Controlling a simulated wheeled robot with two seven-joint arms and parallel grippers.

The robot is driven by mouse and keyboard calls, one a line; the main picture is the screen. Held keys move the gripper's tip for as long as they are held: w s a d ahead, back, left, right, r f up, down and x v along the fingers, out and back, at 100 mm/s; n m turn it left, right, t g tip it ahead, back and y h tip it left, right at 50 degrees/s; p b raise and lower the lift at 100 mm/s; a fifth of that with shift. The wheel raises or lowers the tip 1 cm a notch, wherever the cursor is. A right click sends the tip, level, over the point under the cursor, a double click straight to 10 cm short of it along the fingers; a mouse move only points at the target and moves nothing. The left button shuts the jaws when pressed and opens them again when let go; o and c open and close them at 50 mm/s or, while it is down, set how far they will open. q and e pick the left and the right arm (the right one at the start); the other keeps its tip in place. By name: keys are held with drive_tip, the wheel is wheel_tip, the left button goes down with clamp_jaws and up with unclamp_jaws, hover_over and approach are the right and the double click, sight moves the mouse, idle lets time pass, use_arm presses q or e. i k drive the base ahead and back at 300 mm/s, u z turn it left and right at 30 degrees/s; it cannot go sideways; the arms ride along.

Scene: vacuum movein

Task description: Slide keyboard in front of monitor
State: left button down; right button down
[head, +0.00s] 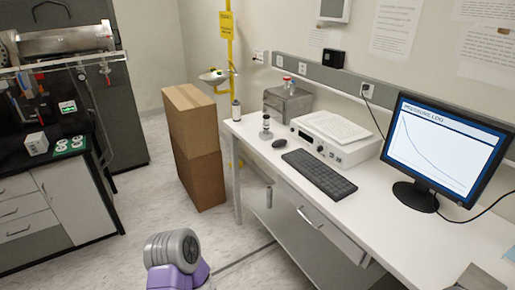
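The black keyboard (319,175) lies flat on the white desk (375,215), angled, near the desk's front edge and left of the monitor. The monitor (445,145) stands upright on a round black base at the right of the desk, showing a pressure graph. A clear gap of desk top lies between the keyboard and the monitor base. A grey and purple part of my own arm shows at the bottom, away from the desk. No fingers of my left or right gripper show.
A white instrument (341,150) with papers on top stands behind the keyboard. A black mouse (279,143) lies to its left. Stacked cardboard boxes (196,145) stand left of the desk. The desk top in front of the monitor is largely bare.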

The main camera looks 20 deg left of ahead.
sight(334, 185)
drive_tip(key=u, duration=1.4)
drive_tip(key=i, duration=3)
drive_tip(key=z, duration=2)
